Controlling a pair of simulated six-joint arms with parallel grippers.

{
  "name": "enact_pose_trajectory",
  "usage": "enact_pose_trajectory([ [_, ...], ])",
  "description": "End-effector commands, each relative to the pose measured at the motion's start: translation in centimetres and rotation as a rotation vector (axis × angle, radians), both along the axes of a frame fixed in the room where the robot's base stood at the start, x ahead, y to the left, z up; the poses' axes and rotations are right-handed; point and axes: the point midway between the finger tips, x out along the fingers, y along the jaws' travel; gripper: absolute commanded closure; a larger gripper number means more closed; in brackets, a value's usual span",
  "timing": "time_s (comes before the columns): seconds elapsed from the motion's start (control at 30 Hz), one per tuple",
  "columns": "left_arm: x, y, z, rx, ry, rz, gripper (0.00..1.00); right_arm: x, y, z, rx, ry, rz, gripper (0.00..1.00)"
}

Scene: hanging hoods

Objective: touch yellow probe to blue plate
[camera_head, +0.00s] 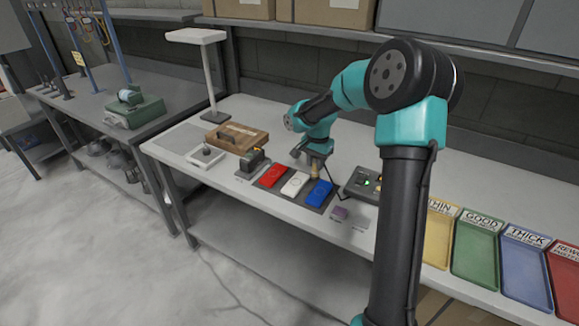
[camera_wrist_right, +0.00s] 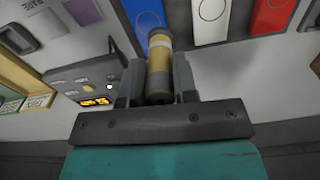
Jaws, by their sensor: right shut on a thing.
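The probe (camera_head: 315,172) points down just behind the blue plate (camera_head: 319,193). In the wrist view its end overlaps the edge of the blue plate (camera_wrist_right: 144,14); I cannot tell whether they touch. The blue plate lies flat on a dark mat, right of the white plate (camera_head: 295,184) and red plate (camera_head: 271,176). My left gripper is not in view.
A gauge box (camera_head: 361,184) with a green light stands right of the blue plate; its orange display (camera_wrist_right: 96,101) shows in the wrist view. A wooden case (camera_head: 236,138) is left. Coloured trays (camera_head: 476,247) line the right.

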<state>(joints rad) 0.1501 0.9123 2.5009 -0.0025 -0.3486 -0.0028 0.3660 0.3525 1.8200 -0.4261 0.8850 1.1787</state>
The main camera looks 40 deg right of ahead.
Motion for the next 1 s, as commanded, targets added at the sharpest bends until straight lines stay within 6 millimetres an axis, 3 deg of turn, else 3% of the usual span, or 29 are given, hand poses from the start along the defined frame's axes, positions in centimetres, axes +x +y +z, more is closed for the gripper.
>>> enact_pose_trajectory([
  [0.17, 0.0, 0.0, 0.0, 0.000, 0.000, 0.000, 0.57, -1.6, -1.3, 0.6, 0.000, 0.000, -0.057, 0.97],
  [0.57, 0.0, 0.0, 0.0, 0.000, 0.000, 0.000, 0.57, -1.7, -1.4, 0.5, 0.000, 0.000, -0.059, 0.97],
  [1.0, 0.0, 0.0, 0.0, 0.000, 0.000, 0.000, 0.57, -1.7, -1.4, -2.3, -0.001, 0.002, -0.058, 0.97],
])
